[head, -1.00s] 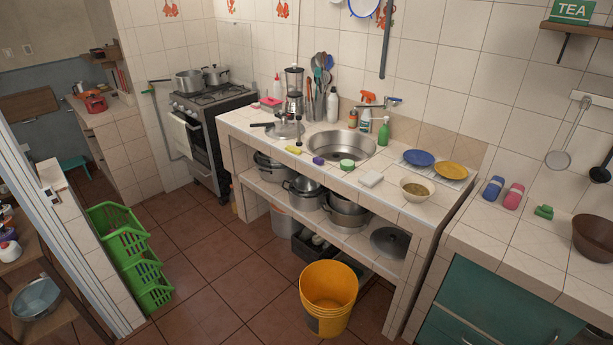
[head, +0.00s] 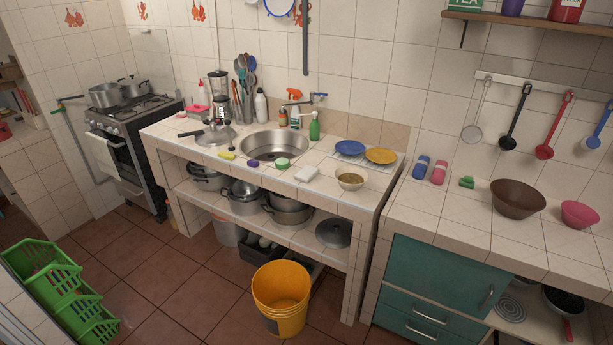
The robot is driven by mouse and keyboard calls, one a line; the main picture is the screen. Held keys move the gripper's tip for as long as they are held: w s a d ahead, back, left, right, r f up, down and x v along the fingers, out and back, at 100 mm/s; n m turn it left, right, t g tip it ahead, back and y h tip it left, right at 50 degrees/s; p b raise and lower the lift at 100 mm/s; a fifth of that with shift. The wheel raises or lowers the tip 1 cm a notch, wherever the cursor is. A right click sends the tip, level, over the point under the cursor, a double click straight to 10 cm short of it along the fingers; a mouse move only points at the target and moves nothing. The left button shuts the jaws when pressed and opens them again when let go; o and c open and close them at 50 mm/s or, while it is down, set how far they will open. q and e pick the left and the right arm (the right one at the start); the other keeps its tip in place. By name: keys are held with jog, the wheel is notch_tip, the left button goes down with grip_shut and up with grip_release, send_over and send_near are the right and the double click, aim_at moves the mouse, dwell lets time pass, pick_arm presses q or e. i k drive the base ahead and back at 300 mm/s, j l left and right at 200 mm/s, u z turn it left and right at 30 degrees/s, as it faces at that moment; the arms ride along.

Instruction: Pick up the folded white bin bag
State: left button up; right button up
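A small white folded item (head: 306,174), which looks like the folded bin bag, lies flat on the tiled counter. It is at the counter's front edge, right of the green-topped tub and left of the bowl. Nothing covers it. Neither of my grippers nor my arms shows in the head view.
The tiled counter (head: 329,196) also holds a sink (head: 275,147), a bowl (head: 349,178), a blue plate (head: 349,147) and a yellow plate (head: 380,156). A yellow bucket (head: 281,295) stands on the floor in front. Green crates (head: 62,295) are at left. Brown floor between is clear.

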aim_at(305, 174)
jog(key=z, duration=1.45)
jog(key=j+z, duration=0.9)
jog(key=k+j+z, duration=0.15)
jog(key=j+z, duration=0.3)
jog(key=k+j+z, duration=0.2)
jog(key=j+z, duration=0.2)
jog(key=k+j+z, duration=0.3)
jog(key=k+j, duration=0.2)
jog(key=j, duration=0.15)
jog(key=k+j+z, duration=0.3)
jog(key=k+j, duration=0.3)
